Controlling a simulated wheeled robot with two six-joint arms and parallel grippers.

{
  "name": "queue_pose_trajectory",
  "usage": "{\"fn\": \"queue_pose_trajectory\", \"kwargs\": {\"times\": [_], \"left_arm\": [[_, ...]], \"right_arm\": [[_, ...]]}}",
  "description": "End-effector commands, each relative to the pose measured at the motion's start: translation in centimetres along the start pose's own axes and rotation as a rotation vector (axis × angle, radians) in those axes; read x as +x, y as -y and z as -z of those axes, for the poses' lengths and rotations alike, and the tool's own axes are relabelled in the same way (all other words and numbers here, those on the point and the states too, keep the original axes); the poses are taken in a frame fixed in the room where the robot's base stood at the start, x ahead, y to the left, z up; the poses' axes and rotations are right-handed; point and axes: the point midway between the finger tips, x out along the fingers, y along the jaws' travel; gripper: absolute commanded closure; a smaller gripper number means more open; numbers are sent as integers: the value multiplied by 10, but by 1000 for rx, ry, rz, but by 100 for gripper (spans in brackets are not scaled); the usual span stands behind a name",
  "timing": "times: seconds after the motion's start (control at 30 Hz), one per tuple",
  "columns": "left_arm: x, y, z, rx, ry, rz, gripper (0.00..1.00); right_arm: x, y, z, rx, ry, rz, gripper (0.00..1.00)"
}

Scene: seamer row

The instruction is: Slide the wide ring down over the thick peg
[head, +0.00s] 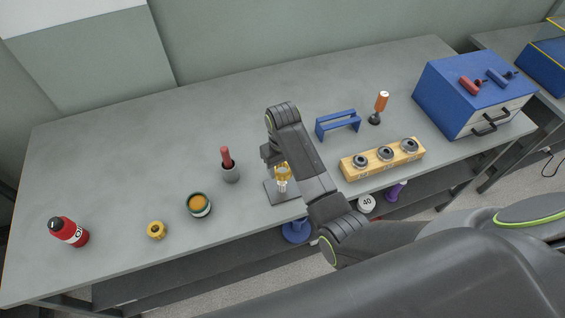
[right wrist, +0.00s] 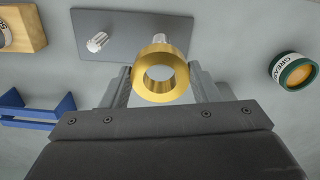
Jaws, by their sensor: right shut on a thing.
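A gold ring (right wrist: 147,84) with a broad round hole is held between the fingertips of my right gripper (right wrist: 161,86). The ring also shows in the head view (head: 284,168), partly hidden by my gripper (head: 277,165). A dark plate (right wrist: 128,22) with two silvery pegs lies on the table under it. One peg (right wrist: 97,42) stands clear to the left in the right wrist view. The other peg (right wrist: 159,38) shows just past the ring's far rim, partly hidden by it. The ring appears above the plate and not around either peg. Which peg is thicker is unclear. My left gripper is out of view.
A yellow ring-like piece (head: 156,231), a grease tin (head: 199,207), a grey cup with a red-handled tool (head: 230,173) and a red bottle (head: 72,232) stand left. A wooden block (head: 372,166), blue stand (head: 338,122) and blue drawer box (head: 462,86) stand right.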

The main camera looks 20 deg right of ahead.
Motion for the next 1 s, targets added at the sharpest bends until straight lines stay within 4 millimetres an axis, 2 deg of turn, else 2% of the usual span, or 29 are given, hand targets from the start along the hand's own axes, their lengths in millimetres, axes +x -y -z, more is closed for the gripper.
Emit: {"fn": "queue_pose_trajectory", "kwargs": {"times": [0.1,0.4,1.0], "left_arm": [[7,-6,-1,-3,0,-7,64],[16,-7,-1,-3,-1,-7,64],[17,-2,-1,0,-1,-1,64]], "right_arm": [[14,0,0,0,0,0,71],[35,0,0,0,0,0,71],[39,0,0,0,-1,0,71]]}}
